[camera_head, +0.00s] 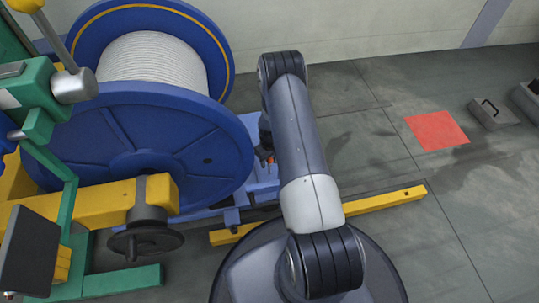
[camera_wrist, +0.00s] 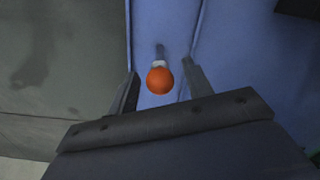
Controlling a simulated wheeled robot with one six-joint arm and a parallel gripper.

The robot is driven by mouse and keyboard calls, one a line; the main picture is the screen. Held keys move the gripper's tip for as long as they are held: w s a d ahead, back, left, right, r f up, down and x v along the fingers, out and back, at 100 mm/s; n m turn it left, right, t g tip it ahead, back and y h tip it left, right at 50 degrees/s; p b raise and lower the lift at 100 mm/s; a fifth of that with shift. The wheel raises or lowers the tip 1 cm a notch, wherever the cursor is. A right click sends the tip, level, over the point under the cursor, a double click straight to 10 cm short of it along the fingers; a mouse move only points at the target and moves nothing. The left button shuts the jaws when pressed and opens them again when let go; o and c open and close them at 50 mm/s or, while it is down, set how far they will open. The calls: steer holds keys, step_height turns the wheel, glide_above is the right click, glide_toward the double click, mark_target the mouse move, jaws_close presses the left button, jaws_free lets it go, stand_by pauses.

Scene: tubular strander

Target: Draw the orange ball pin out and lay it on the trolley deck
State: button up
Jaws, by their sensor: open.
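The orange ball pin (camera_wrist: 160,81) shows in the wrist view, with a round orange head and a short pale collar behind it against a blue surface. My gripper (camera_wrist: 160,88) is open, one finger on each side of the ball, with gaps between. The blue trolley deck (camera_head: 262,182) is partly visible behind my arm, beside the large reel.
A large blue reel (camera_head: 150,150) with white cable stands just left of my gripper. A yellow bar (camera_head: 385,200) lies low across the floor. A green and yellow frame with a handwheel (camera_head: 146,241) is at left. The floor at right is open around a red square (camera_head: 437,130).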

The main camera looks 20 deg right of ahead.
mark_target(270, 164)
steer(key=shift+f+b, duration=0.45)
steer(key=shift+f, duration=1.3)
steer(key=shift+c, duration=0.5)
jaws_close()
steer(key=shift+w+d+f+g+b, duration=0.15)
steer(key=shift+w+g+b, duration=0.4)
steer(key=shift+b, duration=0.7)
steer(key=shift+w+f+g+b, duration=0.25)
steer(key=shift+w+g+b, duration=0.25)
steer(key=shift+b, duration=0.7)
steer(key=shift+w+d+f+g+y, duration=0.1)
steer(key=shift+w+d+g+y, duration=0.1)
steer(key=shift+w+g, duration=0.35)
steer(key=shift+w+d+g+y, duration=0.1)
steer(key=shift+w+g+y, duration=0.2)
steer(key=shift+g, duration=0.4)
steer(key=shift+o, duration=0.5)
jaws_free()
steer(key=shift+w+r, duration=0.1)
steer(key=shift+r, duration=0.15)
